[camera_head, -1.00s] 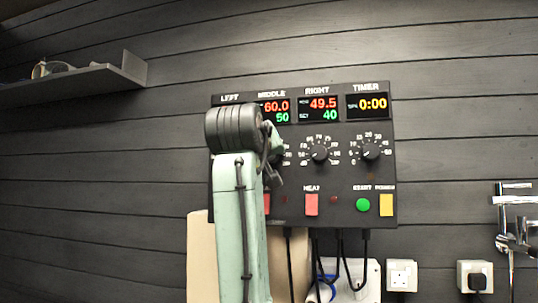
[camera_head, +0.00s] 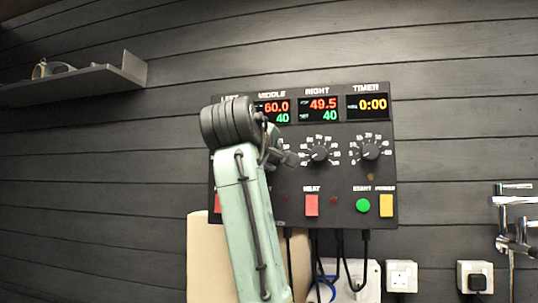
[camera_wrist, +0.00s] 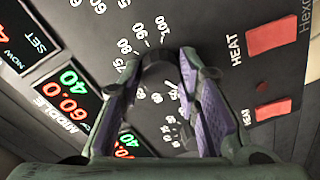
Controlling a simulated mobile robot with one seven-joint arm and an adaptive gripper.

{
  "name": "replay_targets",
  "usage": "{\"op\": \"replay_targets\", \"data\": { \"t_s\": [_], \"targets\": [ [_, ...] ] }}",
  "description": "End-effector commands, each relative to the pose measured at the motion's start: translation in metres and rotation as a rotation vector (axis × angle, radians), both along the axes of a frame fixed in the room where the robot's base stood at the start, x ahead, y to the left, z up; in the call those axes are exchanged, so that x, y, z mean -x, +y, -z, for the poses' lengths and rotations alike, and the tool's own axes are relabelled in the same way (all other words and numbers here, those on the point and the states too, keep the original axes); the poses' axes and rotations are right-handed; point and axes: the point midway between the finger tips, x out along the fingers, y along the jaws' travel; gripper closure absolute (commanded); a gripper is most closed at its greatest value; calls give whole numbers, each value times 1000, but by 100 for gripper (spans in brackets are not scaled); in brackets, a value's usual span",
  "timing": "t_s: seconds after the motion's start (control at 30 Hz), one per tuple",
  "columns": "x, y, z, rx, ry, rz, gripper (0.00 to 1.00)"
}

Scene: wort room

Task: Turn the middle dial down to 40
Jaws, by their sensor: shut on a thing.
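The middle dial (camera_wrist: 160,72) is a dark knob in the wrist view, between my fingertips, with part of its printed scale showing around it. My gripper (camera_wrist: 160,68) is shut on it. In the head view my wrist and gripper (camera_head: 283,158) hide most of this dial. The middle display (camera_head: 272,111) reads 60.0 in red and 40 in green; the same display (camera_wrist: 67,95) shows in the wrist view.
The right dial (camera_head: 319,154) and timer dial (camera_head: 370,150) stand close to the right of my gripper. A red heat button (camera_head: 311,205), green start button (camera_head: 363,205) and yellow button (camera_head: 386,205) sit below. Cables hang under the panel. A shelf (camera_head: 90,80) is at left.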

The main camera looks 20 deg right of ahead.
Motion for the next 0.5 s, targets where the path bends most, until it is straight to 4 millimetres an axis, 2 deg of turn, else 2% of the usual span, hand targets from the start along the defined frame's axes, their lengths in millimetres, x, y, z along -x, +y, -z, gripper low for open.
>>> {"op": "replay_targets", "data": {
  "t_s": [0.47, 0.5],
  "targets": [
    [0, 1, -1, 15, 6, -2, 98],
    [0, 1, -1, 15, 6, -2, 68]
  ]
}}
